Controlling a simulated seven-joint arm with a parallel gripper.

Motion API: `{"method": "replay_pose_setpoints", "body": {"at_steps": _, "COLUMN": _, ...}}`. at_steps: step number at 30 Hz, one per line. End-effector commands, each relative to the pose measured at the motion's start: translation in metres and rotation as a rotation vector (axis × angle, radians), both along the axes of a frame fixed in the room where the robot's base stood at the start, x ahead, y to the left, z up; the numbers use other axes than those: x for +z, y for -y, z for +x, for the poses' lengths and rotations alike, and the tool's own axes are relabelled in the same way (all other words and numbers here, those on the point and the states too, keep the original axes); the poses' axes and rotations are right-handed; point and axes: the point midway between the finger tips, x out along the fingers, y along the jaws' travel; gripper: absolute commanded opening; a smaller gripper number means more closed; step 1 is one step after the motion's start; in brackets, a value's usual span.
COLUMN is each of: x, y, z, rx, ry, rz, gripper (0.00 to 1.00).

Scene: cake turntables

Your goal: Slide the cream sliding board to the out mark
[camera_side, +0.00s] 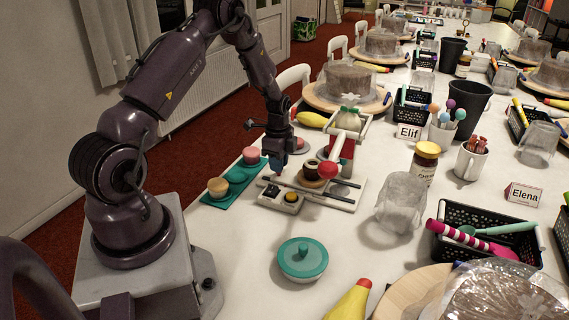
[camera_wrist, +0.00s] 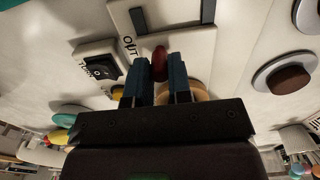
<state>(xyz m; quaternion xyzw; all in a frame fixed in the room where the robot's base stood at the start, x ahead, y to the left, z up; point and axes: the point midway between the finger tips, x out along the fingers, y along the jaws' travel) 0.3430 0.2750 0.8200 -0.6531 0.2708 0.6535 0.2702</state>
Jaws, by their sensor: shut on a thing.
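My gripper (camera_side: 277,172) is low over the left end of a cream base plate (camera_side: 345,203) with dark rails. In the wrist view its blue fingers (camera_wrist: 157,88) are shut on a small red knob (camera_wrist: 160,62), which appears to belong to the cream sliding board. The fingers hide most of that board and the knob in the side view. A brown and cream round piece (camera_side: 312,170) sits on the plate, right of the gripper.
A small control box (camera_side: 292,200) with a yellow button stands in front of the plate. A red-and-white press (camera_side: 346,125) rises behind it. A clear cup (camera_side: 401,200) stands right.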

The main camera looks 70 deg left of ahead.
Motion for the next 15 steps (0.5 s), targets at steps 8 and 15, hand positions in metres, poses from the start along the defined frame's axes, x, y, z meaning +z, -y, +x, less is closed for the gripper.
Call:
{"method": "replay_pose_setpoints", "body": {"at_steps": 8, "x": 0.001, "y": -0.014, "z": -0.012, "rx": 0.002, "ry": 0.004, "rz": 0.004, "gripper": 0.04}}
{"method": "replay_pose_setpoints", "body": {"at_steps": 15, "x": 0.002, "y": -0.024, "z": -0.022, "rx": 0.003, "ry": 0.004, "rz": 0.004, "gripper": 0.04}}
